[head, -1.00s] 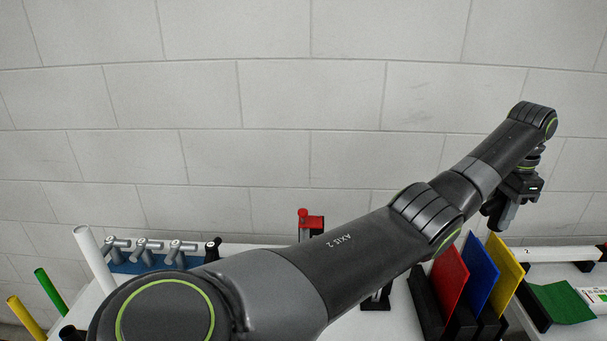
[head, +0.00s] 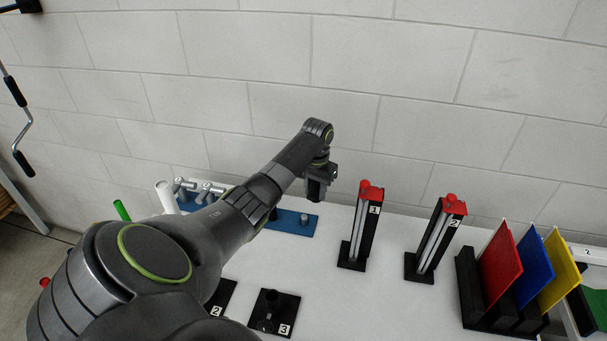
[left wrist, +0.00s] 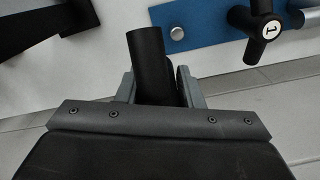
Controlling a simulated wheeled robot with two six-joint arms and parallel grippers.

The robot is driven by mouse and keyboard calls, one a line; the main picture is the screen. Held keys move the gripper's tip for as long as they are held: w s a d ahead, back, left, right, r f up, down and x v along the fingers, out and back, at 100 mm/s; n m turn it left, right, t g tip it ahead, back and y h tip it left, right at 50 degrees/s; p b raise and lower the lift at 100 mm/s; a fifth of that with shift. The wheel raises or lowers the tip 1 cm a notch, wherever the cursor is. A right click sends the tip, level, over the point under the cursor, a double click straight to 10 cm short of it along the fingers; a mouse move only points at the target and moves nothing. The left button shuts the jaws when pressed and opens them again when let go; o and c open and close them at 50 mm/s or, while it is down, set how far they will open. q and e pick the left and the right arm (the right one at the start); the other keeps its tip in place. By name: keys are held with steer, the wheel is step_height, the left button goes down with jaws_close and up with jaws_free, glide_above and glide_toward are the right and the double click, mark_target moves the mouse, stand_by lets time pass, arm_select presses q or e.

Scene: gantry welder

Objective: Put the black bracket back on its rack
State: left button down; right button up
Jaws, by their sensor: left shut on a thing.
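My left gripper (head: 316,194) hangs over the back of the table, near the right end of the blue rack (head: 270,216). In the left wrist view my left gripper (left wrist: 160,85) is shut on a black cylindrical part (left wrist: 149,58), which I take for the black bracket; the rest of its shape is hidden. The blue rack (left wrist: 205,22) lies beyond the fingers there, with a bare silver stud. A black fitting (left wrist: 264,27) labelled 1 stands at its right. Grey brackets (head: 205,189) sit on the rack's left part, partly behind my arm. My right gripper is out of view.
Two red-topped stands labelled 1 (head: 362,225) and 2 (head: 437,238) stand right of my gripper. Red, blue and yellow plates (head: 500,265) stand in a black holder farther right. Black bases (head: 286,303) lie at the front. The white table between is clear.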

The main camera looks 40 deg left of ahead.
arm_select(q)
steer(key=shift+n, duration=0.4)
steer(key=s+a+f+b, duration=0.2)
steer(key=f, duration=0.1)
steer(key=shift+s+a, duration=0.1)
steer(key=shift+a, duration=0.1)
steer(key=shift+f+b, duration=0.8)
steer(key=shift+b, duration=0.1)
steer(key=shift+f+b, duration=0.8)
steer(key=shift+b, duration=0.2)
steer(key=shift+s+d+p, duration=0.1)
steer(key=shift+s+p, duration=0.15)
steer(key=shift+p, duration=0.65)
steer(key=shift+f, duration=0.1)
